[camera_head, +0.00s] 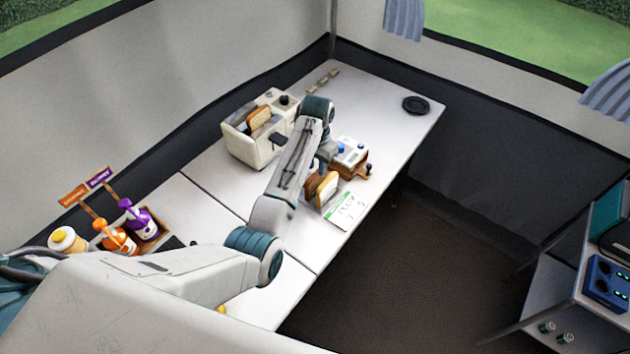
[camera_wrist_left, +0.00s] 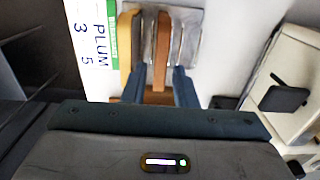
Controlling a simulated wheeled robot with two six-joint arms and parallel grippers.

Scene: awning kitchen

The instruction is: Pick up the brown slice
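The brown slice (camera_wrist_left: 162,45) stands on edge in a wire rack (camera_wrist_left: 186,35) in the left wrist view. A paler tan slice (camera_wrist_left: 128,50) stands beside it on the left. My left gripper (camera_wrist_left: 160,80) is open, with one finger on each side of the brown slice's near end and gaps showing between. Whether the fingers are level with the slice in depth, I cannot tell. In the head view the slices (camera_head: 322,188) show below the end of my left arm, and the fingers are mostly hidden there. My right gripper is not in view.
A cream toaster (camera_head: 250,143) holding a slice stands left of the arm. A card reading PLUM (camera_head: 346,210) lies in front. Sauce bottles (camera_head: 118,238) stand at the left.

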